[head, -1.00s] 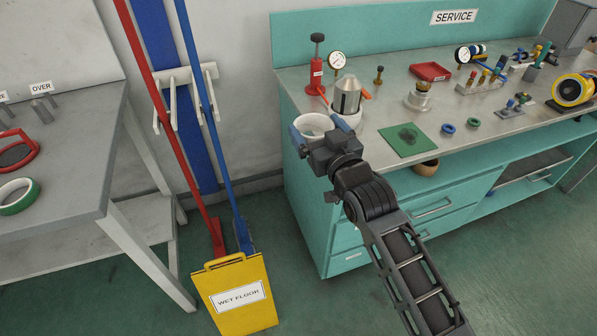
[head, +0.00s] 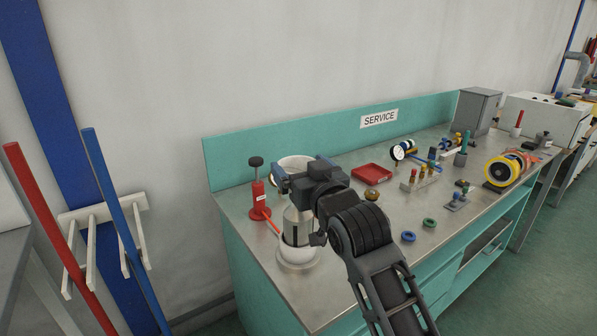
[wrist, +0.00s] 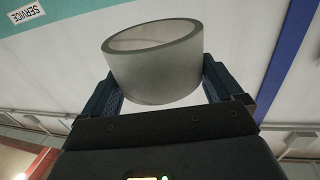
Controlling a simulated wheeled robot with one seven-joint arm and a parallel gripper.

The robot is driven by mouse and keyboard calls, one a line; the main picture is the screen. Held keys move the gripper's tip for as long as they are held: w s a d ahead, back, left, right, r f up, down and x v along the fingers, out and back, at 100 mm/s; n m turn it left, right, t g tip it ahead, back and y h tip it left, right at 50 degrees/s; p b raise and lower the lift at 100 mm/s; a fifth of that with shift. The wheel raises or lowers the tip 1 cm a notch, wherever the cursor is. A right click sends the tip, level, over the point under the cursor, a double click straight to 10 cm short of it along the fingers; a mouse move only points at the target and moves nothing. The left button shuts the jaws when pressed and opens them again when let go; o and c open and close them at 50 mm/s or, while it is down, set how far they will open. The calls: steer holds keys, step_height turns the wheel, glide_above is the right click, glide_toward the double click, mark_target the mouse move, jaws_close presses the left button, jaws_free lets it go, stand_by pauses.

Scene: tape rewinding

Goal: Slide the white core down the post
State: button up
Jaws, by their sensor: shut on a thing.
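The white core (head: 293,162) is a short, wide, open ring. My gripper (head: 299,174) is shut on it, with a blue finger on each side of the ring. In the wrist view the core (wrist: 153,72) sits between the fingers and no post shows inside it. The post (head: 297,222) is a grey metal cylinder standing on a round white base (head: 297,258) near the bench's left end. The core appears above the post in the head view, apart from the base. My gripper hides the post's top, so I cannot tell whether they line up.
A red bottle-like tool (head: 259,195) with a black knob stands close left of the post. A red tray (head: 372,173), a gauge (head: 403,150) and blue and green rings (head: 408,236) lie to the right. The teal backboard (head: 240,160) runs behind the bench (head: 335,270).

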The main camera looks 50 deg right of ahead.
step_height(320, 180, down, 4)
steer(key=b, duration=0.3)
steer(key=shift+r+p, duration=0.65)
steer(key=shift+r, duration=0.1)
steer(key=o, duration=0.7)
steer(key=b+v, duration=0.1)
steer(key=v, duration=0.6)
steer(key=shift+s+a, duration=0.2)
steer(key=shift+s, duration=0.15)
